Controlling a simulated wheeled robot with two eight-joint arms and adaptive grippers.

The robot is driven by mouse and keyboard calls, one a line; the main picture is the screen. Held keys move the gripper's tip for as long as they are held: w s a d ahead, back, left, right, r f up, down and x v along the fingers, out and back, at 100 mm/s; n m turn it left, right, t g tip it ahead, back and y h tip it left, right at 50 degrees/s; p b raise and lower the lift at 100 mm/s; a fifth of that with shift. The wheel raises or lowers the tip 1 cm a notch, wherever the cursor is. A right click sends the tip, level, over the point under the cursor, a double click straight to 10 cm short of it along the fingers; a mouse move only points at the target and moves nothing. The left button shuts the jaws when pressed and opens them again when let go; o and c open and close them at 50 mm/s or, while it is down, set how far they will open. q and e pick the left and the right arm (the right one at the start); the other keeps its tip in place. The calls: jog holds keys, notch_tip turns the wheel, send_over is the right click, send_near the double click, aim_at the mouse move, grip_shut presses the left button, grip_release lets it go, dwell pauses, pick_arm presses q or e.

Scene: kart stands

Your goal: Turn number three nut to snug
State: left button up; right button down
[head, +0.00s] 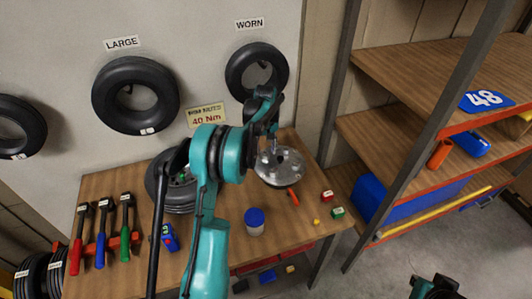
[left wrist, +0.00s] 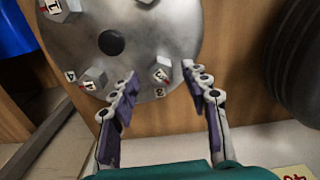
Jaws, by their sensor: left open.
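The round metal hub plate (head: 280,167) rests on the wooden bench; it also shows in the left wrist view (left wrist: 140,35). It carries several nuts with red marks and small number tags; one tag reads 1 (left wrist: 53,6). A nut (left wrist: 157,70) near the plate's edge has a tag (left wrist: 160,92) that looks like a 3, though it is small. My left gripper (head: 271,133) is over the plate. Its open fingertips (left wrist: 160,71) appear on either side of that nut, with gaps; I cannot tell their height. My right gripper (head: 435,287) shows only partly at the bottom right.
A 40 Nm sign (head: 206,115) hangs behind the bench (head: 120,190). Small red and green boxes (head: 337,212) lie right of the plate. A shelf rack (head: 405,125) stands at right.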

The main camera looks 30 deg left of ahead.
pick_arm(q)
jog(key=shift+f, duration=0.45)
grip_shut()
